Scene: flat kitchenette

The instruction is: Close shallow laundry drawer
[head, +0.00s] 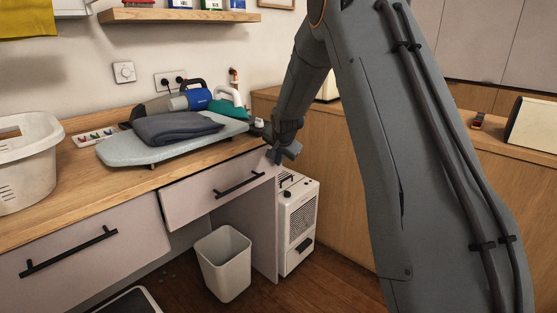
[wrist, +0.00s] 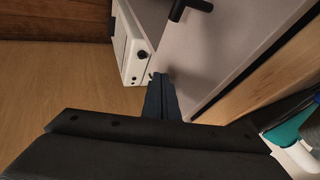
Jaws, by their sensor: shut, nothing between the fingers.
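The shallow drawer (head: 212,198) is under the wooden counter, right of a deeper drawer, with a black bar handle (head: 238,184) on its pale front. It looks close to the counter edge; I cannot tell exactly how far out it stands. In the wrist view its pale front (wrist: 215,48) shows with part of the handle (wrist: 188,8). My gripper (head: 283,155) is at the upper right end of the drawer front. Its dark fingers (wrist: 158,80) are shut and empty beside the pale front; contact cannot be told.
An ironing board (head: 120,152) with folded dark cloth and an iron lies on the counter above the drawer. A white bin (head: 224,265) stands below. A white appliance (head: 299,225) stands right of the drawer panel. A laundry basket (head: 25,170) sits at left.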

